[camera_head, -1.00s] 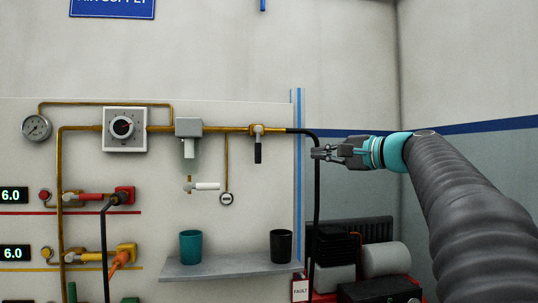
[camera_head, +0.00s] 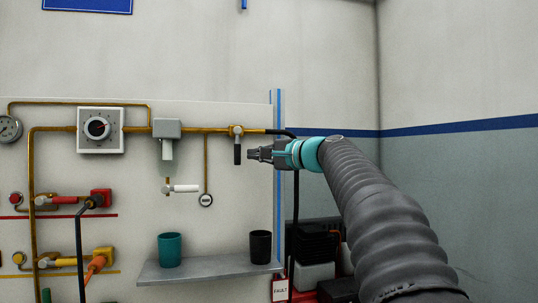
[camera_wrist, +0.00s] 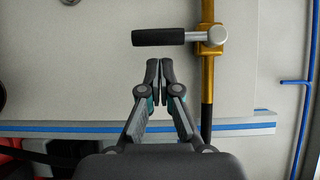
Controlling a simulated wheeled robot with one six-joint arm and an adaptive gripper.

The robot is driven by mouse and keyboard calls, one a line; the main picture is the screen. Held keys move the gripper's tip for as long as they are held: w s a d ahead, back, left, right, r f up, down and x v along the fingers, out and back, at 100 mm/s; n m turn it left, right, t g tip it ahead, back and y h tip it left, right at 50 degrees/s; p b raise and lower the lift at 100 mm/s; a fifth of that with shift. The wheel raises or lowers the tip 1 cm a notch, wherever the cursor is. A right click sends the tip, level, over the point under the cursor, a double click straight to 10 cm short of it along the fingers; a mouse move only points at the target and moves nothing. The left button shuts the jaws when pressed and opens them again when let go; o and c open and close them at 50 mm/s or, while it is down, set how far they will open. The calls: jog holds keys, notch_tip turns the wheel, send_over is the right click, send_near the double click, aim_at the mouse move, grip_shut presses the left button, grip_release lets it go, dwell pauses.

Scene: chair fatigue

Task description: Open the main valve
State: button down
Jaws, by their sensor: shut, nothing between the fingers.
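The valve (camera_head: 237,131) with a black handle (camera_head: 237,154) sits on the brass pipe at the upper right of the wall panel. Its handle hangs straight down, across the level pipe. In the wrist view the brass valve body (camera_wrist: 210,50) is at upper right and its black handle (camera_wrist: 160,37) points left, just beyond my fingertips. My gripper (camera_head: 251,153) is just right of the handle in the head view. In the wrist view my gripper (camera_wrist: 160,66) is shut and empty, its fingertips apart from the handle in the picture.
A grey shelf (camera_head: 210,270) with a teal cup (camera_head: 170,250) and a black cup (camera_head: 260,247) is below. A black hose (camera_head: 296,210) runs down right of the panel. A knob regulator (camera_head: 100,130) and other valves are to the left. The wall at right is bare.

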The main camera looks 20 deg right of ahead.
jog(key=shift+w+a+f, duration=0.1)
jog(key=shift+w+a, duration=0.1)
jog(key=shift+a, duration=0.4)
